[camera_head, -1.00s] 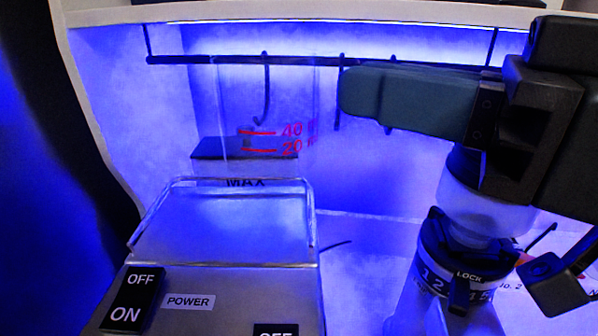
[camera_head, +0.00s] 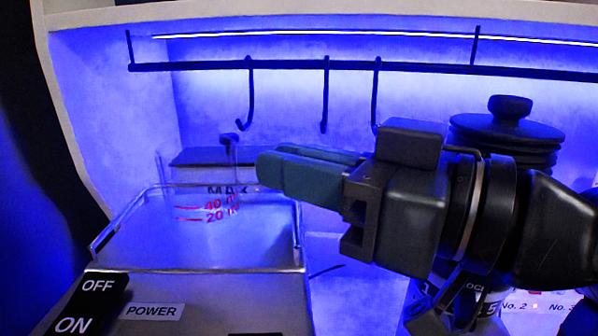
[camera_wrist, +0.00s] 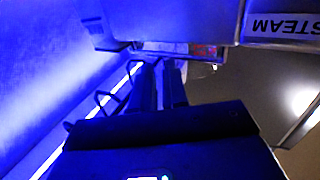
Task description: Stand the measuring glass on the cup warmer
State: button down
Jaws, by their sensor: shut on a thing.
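The measuring glass (camera_head: 207,209) is clear, with red 40 and 20 marks, and looks upright. My gripper (camera_head: 264,168) is shut on it near its upper right side, with dark green fingers. The glass overlaps the cup warmer (camera_head: 190,255), the railed metal top of the machine at lower left. I cannot tell whether its base touches the surface. In the wrist view, the gripper (camera_wrist: 161,66) points at the glass (camera_wrist: 204,51), which is mostly faint there apart from the red marks.
A dark-topped water tank marked MAX (camera_head: 200,157) stands behind the warmer. Hooks hang from a black rail (camera_head: 300,66) at the back. A black lidded jar (camera_head: 505,135) stands at right. A power switch (camera_head: 85,305) is at the machine's front.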

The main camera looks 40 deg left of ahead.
jog(key=shift+f, duration=0.2)
jog(key=c, duration=1.1)
grip_release()
jog(key=shift+c, duration=0.2)
jog(key=shift+r, duration=0.1)
jog(key=shift+r, duration=0.15)
jog(key=w+d+b, duration=0.1)
jog(key=d, duration=1.1)
jog(key=shift+w+b, duration=0.3)
